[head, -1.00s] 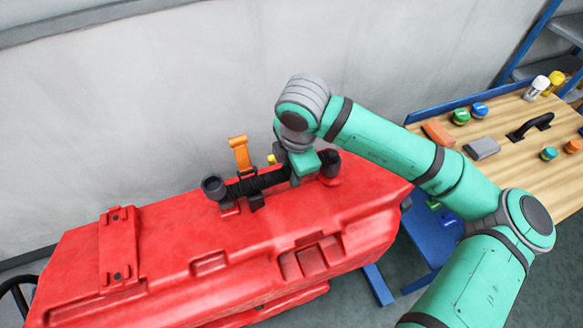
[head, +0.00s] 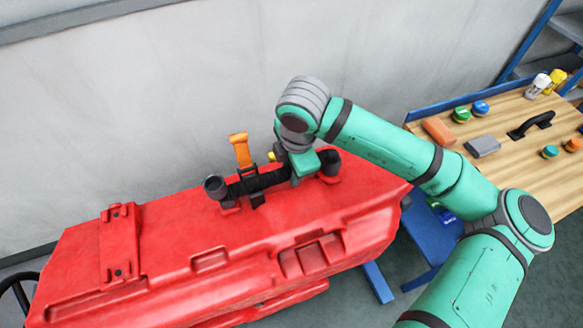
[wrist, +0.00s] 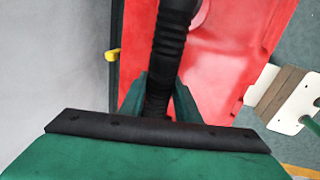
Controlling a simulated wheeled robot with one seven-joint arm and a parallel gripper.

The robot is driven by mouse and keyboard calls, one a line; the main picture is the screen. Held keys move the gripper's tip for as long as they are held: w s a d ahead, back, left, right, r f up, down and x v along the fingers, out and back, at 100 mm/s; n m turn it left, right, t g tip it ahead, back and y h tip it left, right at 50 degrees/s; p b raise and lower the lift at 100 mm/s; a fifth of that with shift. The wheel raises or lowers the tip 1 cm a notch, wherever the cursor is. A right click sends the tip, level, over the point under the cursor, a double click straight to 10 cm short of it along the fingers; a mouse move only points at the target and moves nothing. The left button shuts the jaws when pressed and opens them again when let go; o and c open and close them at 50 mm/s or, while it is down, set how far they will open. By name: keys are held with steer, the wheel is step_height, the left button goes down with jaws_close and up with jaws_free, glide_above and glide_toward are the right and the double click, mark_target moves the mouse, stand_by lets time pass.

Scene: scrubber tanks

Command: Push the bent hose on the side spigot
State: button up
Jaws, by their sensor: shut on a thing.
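The bent hose (head: 262,182) is black and ribbed, and lies along the far side of the top of the red tank (head: 160,240). It also runs up the wrist view (wrist: 174,38) from between my fingers. A black round-mouthed end (head: 214,187) stands at its left. Another black upright piece (head: 330,161) stands on the tank just right of my gripper. My gripper (wrist: 160,100) is shut on the hose, with a green finger on each side. I cannot tell which fitting is the side spigot or whether the hose touches it; my wrist covers that part.
An orange lever (head: 240,150) stands upright behind the hose, and a yellow knob (head: 271,157) is close to my wrist. A grey wall rises behind the tank. A wooden bench (head: 515,150) with several small parts stands at the right. The tank's front top is clear.

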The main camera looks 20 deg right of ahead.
steer(key=shift+f, duration=0.15)
steer(key=o, duration=1.7)
steer(key=shift+o, duration=0.2)
steer(key=shift+w+r, duration=0.1)
steer(key=shift+r, duration=2.65)
steer(key=shift+c, duration=0.7)
jaws_close()
steer(key=shift+d, duration=0.15)
